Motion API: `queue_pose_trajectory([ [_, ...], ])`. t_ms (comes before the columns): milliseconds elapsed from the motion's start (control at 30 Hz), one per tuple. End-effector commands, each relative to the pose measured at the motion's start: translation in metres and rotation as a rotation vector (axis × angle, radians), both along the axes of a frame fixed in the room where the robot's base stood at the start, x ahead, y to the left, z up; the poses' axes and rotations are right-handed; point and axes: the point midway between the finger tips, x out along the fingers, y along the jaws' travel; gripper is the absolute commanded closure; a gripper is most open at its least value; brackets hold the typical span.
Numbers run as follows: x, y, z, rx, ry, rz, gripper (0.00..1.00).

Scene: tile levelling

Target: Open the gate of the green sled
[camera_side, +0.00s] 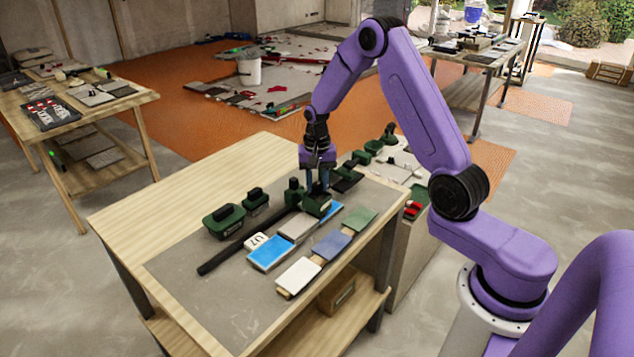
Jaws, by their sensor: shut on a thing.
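My gripper (318,188) points down at the middle of the workbench, with its fingers closed on the top of a small green block. This block, which looks like the green sled (317,206), sits at the far edge of a row of tiles. The fingers and the small size in the picture hide its gate, so I cannot tell how far open it is. Another upright green piece (294,191) stands just left of the sled, near the end of a long black bar (235,252). A blue tile (270,252) and a grey tile (297,227) lie in front.
Two green containers with black handles, one larger (224,222) and one smaller (256,203), stand at the left. A white marked block (255,242) lies by the bar. White (298,273), dark blue (332,245) and green (361,220) tiles line the front. The mat's near left is clear.

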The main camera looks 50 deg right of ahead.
Motion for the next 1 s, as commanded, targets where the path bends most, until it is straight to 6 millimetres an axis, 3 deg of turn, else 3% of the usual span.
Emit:
queue_pose_trajectory([
  [100,0.001,-0.001,0.001,0.001,-0.004,-0.005,0.98],
  [133,0.001,-0.001,0.001,0.0,-0.004,-0.005,0.57],
  [200,0.001,-0.001,0.001,0.001,-0.004,-0.005,0.42],
  [467,0.0,0.0,0.001,0.001,-0.002,-0.002,0.42],
  [633,0.001,0.0,0.011,0.0,-0.004,-0.002,0.42],
  [1000,0.002,0.0,0.083,-0.002,-0.008,-0.002,0.42],
])
